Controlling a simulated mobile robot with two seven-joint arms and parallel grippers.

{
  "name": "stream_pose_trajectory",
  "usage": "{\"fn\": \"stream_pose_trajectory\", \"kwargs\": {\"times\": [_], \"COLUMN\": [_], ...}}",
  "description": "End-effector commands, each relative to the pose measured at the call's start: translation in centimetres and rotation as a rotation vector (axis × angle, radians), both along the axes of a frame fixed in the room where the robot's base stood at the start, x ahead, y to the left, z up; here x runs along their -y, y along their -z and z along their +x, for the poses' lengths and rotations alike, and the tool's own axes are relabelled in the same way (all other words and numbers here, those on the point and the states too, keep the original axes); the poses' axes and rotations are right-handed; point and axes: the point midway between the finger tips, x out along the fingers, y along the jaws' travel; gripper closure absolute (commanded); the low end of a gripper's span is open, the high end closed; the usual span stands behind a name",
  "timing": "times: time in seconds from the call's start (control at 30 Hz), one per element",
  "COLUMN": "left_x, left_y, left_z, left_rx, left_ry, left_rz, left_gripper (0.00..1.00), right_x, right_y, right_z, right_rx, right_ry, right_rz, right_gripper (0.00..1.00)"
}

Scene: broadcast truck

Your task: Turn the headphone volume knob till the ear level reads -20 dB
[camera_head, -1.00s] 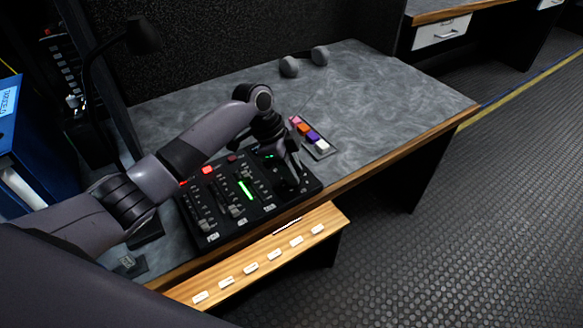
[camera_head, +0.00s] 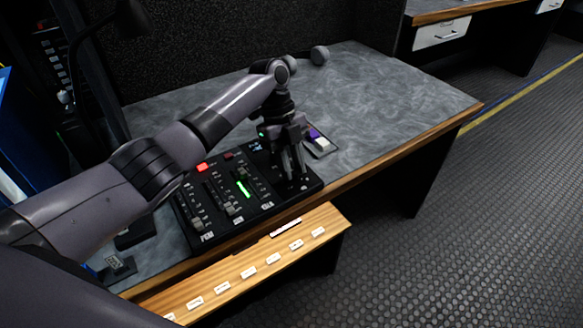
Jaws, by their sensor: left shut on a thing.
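The black mixer panel (camera_head: 208,222) lies on the grey desk, with rows of faders and a lit green bar (camera_head: 243,188). My left arm comes in from the left over it. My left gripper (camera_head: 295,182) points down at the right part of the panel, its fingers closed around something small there. That is where the headphone volume knob seems to be; the fingers hide it. The ear level reading is too small to read. My right gripper is not in view.
A wooden ledge (camera_head: 235,277) with white labels runs along the front. The desk's right side (camera_head: 400,95) is clear.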

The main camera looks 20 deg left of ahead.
Motion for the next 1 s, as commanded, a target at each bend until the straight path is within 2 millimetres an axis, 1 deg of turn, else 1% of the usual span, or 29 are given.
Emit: {"fn": "stream_pose_trajectory", "kwargs": {"times": [0.2, 0.6, 0.63, 0.7, 1.0], "left_x": [0.07, 0.06, 0.06, 0.06, 0.0], "left_y": [0.0, -0.02, -0.02, -0.02, -0.15], "left_z": [0.02, 0.01, 0.01, 0.01, 0.06], "left_rx": [0.001, 0.0, 0.0, 0.0, 0.001], "left_ry": [0.041, 0.046, 0.046, 0.045, 0.044], "left_rz": [0.0, 0.001, 0.001, 0.001, 0.001], "left_gripper": [1.0, 1.0, 0.7, 0.5, 0.5], "right_x": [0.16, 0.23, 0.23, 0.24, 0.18], "right_y": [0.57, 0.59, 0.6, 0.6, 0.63], "right_z": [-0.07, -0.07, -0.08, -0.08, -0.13], "right_rx": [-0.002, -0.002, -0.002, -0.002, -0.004], "right_ry": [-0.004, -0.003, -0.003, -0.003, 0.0], "right_rz": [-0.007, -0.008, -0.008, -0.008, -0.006], "right_gripper": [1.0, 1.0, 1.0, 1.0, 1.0]}}
